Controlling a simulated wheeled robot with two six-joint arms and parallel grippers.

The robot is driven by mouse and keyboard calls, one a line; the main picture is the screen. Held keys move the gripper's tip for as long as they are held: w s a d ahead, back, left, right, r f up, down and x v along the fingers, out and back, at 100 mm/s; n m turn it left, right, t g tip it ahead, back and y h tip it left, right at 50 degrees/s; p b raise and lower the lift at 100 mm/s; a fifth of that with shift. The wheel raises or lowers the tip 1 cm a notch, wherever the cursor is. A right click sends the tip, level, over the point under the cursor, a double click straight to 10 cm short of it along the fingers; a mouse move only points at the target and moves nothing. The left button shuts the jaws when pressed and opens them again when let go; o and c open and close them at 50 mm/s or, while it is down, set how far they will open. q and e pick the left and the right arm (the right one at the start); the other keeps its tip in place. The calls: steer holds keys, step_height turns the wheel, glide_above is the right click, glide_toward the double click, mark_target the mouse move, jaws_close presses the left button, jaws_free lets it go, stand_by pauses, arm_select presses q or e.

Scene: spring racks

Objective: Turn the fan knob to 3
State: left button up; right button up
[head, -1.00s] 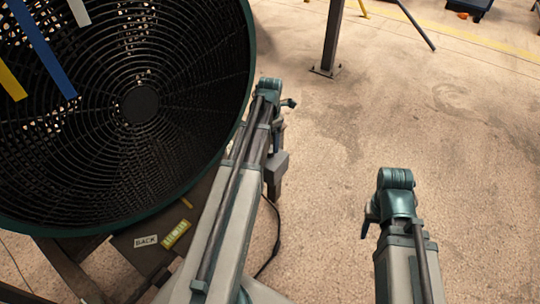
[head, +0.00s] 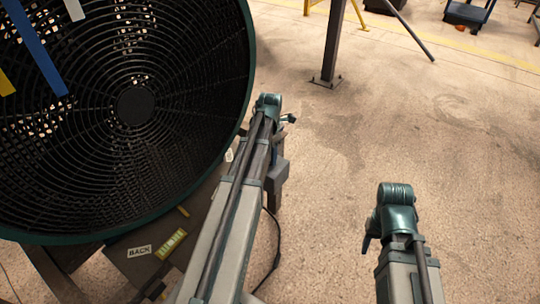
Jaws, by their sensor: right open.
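A large black fan (head: 136,107) with a dark green rim fills the left of the head view. Its grille faces me, with blue, white and yellow strips across its upper left. Below the rim is a dark base with a "BACK" label (head: 139,251) and a yellow label (head: 171,244). I cannot make out the fan knob. My left arm reaches up beside the fan's right rim; its gripper does not show. My right arm is over the floor at the lower right, apart from the fan. Only a small part of my right gripper (head: 367,243) shows beside that arm; it is open.
A dark post (head: 330,45) with a foot plate stands behind the fan. Yellow and dark stands and a dark cart (head: 467,14) are at the back. A dark cable (head: 272,250) lies beside the base. The concrete floor (head: 450,130) at the right is clear.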

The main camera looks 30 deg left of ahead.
arm_select(q)
jaws_close()
steer(key=shift+m, duration=0.3)
steer(key=m, duration=0.4)
steer(key=shift+m, duration=0.3)
steer(key=m, duration=1.2)
steer(key=shift+m, duration=0.4)
steer(key=m, duration=0.5)
steer(key=shift+m, duration=0.4)
